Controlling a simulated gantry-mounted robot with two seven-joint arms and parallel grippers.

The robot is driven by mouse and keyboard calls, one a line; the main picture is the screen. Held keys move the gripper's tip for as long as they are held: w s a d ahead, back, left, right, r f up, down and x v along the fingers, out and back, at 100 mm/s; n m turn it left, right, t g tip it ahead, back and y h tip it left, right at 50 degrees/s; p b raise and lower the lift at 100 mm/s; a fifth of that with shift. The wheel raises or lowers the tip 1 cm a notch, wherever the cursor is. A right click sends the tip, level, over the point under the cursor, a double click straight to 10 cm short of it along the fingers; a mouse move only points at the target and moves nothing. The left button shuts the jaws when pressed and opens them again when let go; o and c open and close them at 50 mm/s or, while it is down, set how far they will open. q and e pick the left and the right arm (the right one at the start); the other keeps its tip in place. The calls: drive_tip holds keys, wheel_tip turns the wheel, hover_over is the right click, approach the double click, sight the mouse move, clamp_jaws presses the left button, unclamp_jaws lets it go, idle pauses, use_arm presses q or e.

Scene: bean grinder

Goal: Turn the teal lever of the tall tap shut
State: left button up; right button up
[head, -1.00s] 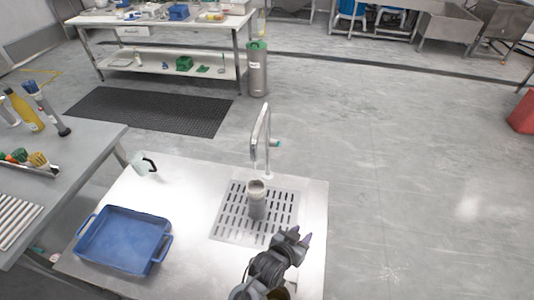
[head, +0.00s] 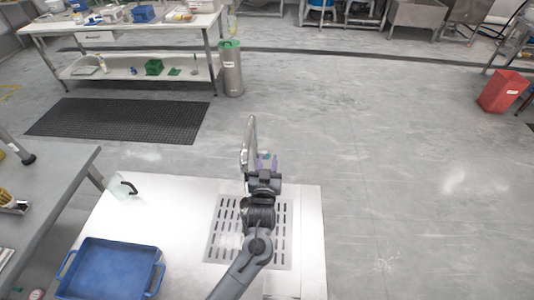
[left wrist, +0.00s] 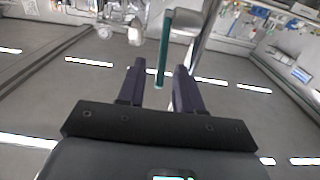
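The tall silver tap (head: 249,143) stands at the back of the metal table, behind the slotted drain grate (head: 285,240). Its teal lever (left wrist: 165,48) shows in the left wrist view as a slim bar hanging down from the metal tap body. My left gripper (head: 267,162) is at the tap, on its right side. Its two dark purple fingers are apart, and in the left wrist view (left wrist: 158,78) the lever's lower end lies between them in the picture. I cannot tell whether either finger touches it. My left arm hides the container under the spout. My right gripper is not in view.
A blue tray (head: 110,270) lies at the table's front left, and a clear jug with a dark handle (head: 124,187) stands at the back left. A grey side table (head: 50,180) is at the left. The floor right of the table is clear.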

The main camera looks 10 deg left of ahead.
use_arm(q)
drive_tip(key=shift+w+b, duration=0.35)
drive_tip(key=shift+w, duration=1.8)
drive_tip(key=shift+c, duration=0.3)
clamp_jaws()
